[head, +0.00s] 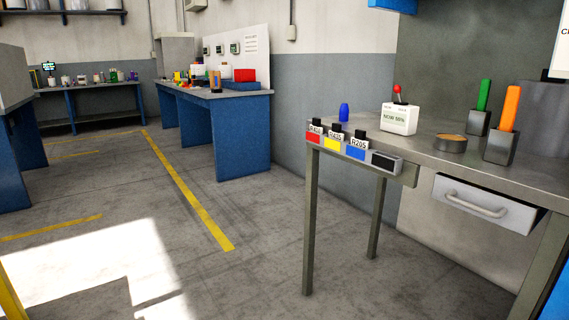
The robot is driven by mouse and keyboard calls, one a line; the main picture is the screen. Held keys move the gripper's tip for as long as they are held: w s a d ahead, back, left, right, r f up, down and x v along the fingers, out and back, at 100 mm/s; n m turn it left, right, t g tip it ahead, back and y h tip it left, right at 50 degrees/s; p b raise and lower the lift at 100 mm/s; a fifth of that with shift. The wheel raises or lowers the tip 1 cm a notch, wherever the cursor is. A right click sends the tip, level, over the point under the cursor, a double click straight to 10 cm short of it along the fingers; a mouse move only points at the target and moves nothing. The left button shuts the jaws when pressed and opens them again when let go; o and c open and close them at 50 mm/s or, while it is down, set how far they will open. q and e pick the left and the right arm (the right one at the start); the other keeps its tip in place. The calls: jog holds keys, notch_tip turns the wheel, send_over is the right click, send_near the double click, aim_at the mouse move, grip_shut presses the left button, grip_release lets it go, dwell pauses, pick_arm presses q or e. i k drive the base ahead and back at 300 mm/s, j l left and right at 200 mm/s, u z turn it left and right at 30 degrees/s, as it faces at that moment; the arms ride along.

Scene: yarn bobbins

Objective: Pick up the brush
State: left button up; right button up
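No brush can be made out for certain in the head view. On the grey workbench (445,160) at the right, an upright orange handle (509,107) stands in a dark grey block (500,147). A green handle (484,95) stands in a similar block (478,122) behind it. What is on the lower ends of these handles is hidden in the blocks. Neither of my grippers is in view.
The workbench also bears a round dark tin (450,143), a white box with a red knob (398,118) and a blue object (344,112). A colour-marked rack (352,152) sits at its left edge. Below is a drawer (484,203). The floor (190,205) left of it is clear.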

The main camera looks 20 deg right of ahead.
aim_at(511, 101)
jog(key=i+j+z, duration=0.1)
jog(key=i+z, duration=0.35)
jog(key=i+j+z, duration=0.2)
jog(key=z, duration=0.2)
jog(key=i+j+z, duration=0.3)
jog(key=z, duration=0.15)
jog(key=i+j+z, duration=0.25)
jog(key=j+z, duration=0.2)
jog(key=i+j+z, duration=0.15)
jog(key=j+z, duration=0.25)
